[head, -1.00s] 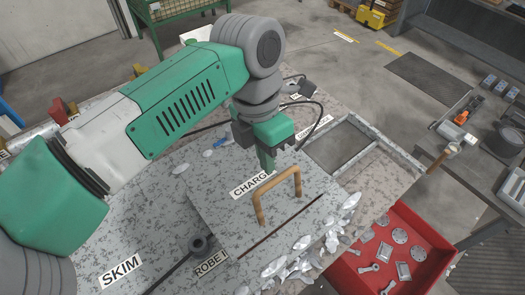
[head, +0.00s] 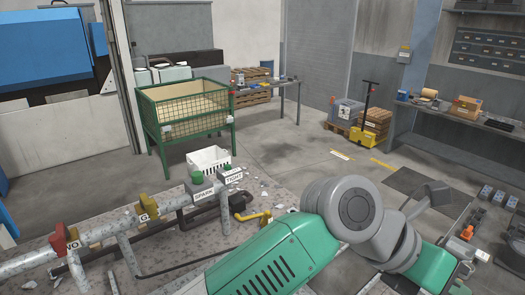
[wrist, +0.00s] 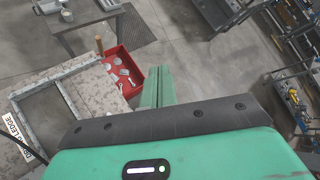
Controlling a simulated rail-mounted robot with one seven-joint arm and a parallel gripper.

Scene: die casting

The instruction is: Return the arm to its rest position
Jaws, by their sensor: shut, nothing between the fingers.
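My green and grey arm (head: 275,262) reaches from the bottom middle of the head view toward the lower right. Its wrist end there is partly cut off by the frame's edge, and I cannot make out the fingertips. In the wrist view my gripper (wrist: 157,72) shows its green fingers together, with nothing between them. The fingers point out over the floor, above and apart from the things below.
In the wrist view a red bin (wrist: 121,72) with metal castings lies left of the fingers, beside a framed opening (wrist: 42,118). The head view shows valve pipes (head: 105,232), a green mesh crate (head: 187,110) and a workbench (head: 465,113). Open floor (head: 290,150) lies between.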

